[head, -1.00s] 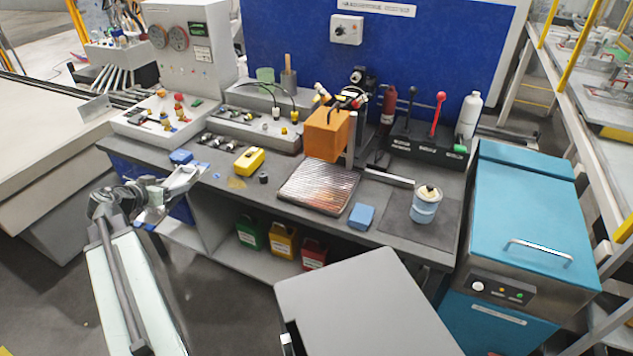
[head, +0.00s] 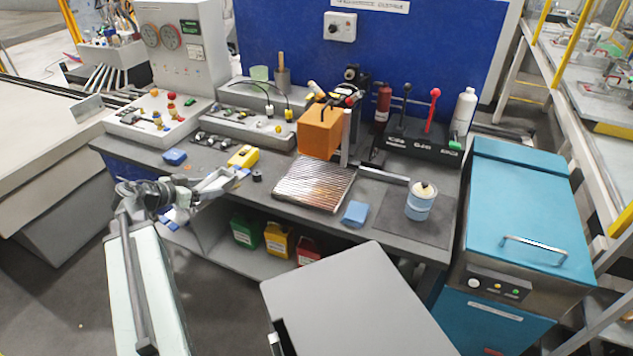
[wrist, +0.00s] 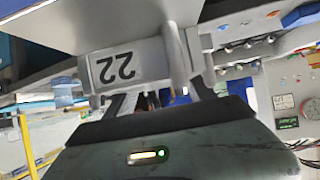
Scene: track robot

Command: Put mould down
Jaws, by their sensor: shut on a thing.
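My gripper (head: 222,182) reaches over the left part of the grey workbench (head: 262,204) in the head view, just in front of a yellow block (head: 243,156). It is shut on a pale grey mould (wrist: 148,62) marked "22", which fills the space ahead of the gripper in the wrist view. The wrist view is upside down, and the mould's far side is hidden. In the head view the mould is small and hard to separate from the silver fingers. I cannot tell whether it touches the bench.
Another blue block (head: 175,157) lies at the left. A small dark cylinder (head: 257,176) is close to my gripper.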

